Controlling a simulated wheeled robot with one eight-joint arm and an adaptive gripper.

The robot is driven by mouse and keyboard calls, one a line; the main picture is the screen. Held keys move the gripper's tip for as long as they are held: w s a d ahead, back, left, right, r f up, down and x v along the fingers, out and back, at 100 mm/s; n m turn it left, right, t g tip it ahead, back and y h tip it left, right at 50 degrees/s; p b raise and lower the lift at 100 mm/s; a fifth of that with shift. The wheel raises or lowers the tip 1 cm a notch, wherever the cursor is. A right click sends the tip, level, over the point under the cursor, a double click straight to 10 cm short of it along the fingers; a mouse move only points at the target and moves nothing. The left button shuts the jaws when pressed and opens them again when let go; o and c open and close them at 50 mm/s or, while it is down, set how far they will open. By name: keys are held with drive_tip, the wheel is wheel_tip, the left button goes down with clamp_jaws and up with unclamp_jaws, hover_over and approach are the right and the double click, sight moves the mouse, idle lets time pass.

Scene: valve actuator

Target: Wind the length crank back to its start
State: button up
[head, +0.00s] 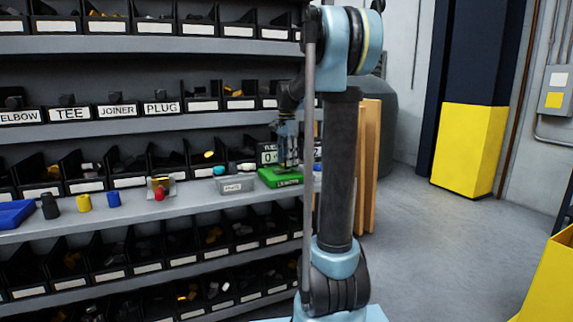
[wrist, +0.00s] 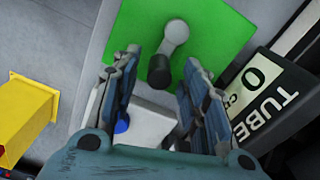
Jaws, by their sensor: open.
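The length crank (wrist: 175,38) shows in the wrist view as a light grey arm with a dark knob (wrist: 159,72) on a green plate (wrist: 225,28). My gripper (wrist: 160,70) is open, with its two fingers on either side of the dark knob. I cannot tell whether either finger touches it. In the head view the green unit (head: 280,177) sits on the shelf with my gripper (head: 288,166) above it; the crank is hidden there. A black display marked TUBE (wrist: 272,100) stands to the right in the wrist view and shows a 0.
A grey tray (head: 234,185) stands left of the green unit. Small coloured pieces and a blue bin (head: 14,214) lie farther left on the shelf (head: 120,222). Rows of labelled black bins fill the rack. A yellow block (wrist: 30,112) shows left in the wrist view. Open floor (head: 425,240) lies right.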

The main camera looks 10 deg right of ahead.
drive_tip(key=shift+f, duration=0.9)
clamp_jaws()
